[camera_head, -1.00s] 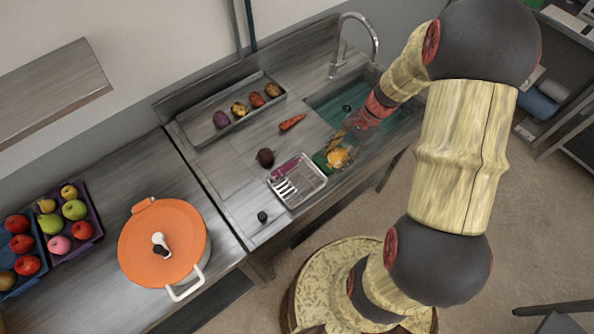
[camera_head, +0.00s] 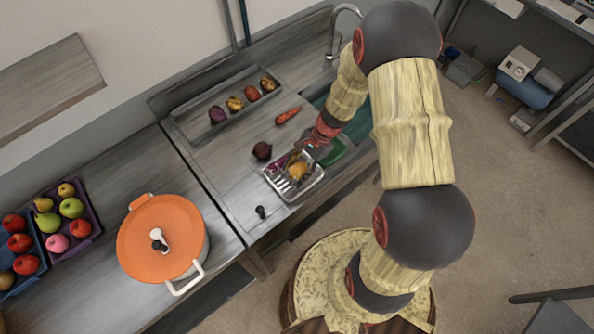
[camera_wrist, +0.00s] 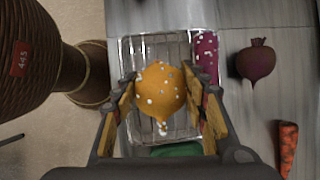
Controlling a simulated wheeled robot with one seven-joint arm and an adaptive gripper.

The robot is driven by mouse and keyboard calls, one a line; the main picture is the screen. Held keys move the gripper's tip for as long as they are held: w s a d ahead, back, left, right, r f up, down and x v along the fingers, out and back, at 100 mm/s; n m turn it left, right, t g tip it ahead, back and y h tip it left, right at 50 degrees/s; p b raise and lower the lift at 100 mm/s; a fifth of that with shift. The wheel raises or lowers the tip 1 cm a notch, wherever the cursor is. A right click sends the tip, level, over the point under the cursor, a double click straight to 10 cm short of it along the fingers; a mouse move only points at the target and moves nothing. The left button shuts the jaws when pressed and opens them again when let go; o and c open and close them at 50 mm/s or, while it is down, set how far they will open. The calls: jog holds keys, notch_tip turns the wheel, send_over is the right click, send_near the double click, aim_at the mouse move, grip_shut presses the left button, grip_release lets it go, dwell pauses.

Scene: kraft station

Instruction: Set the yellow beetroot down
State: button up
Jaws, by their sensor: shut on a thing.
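The yellow beetroot (camera_wrist: 160,90) is round, orange-yellow and speckled with white drops. My gripper (camera_wrist: 160,98) is shut on it, with one finger on each side, in the wrist view. In the head view the yellow beetroot (camera_head: 297,170) shows over the wire rack (camera_head: 308,186). The rack also lies beneath it in the wrist view (camera_wrist: 135,47). I cannot tell whether the beetroot touches the rack. My gripper (camera_head: 304,161) is partly hidden by my wrist in the head view.
A purple item (camera_wrist: 207,55) lies at the rack's side. A dark beetroot (camera_head: 262,151) and a carrot (camera_head: 288,115) lie on the counter. A tray (camera_head: 188,135) of several vegetables is behind. An orange pot (camera_head: 150,245) and fruit crates (camera_head: 90,213) stand left.

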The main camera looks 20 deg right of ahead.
jog(key=shift+d+f, duration=0.1)
jog(key=shift+f, duration=0.3)
jog(key=shift+f, duration=0.2)
jog(key=o, duration=1.2)
jog(key=shift+r, duration=0.1)
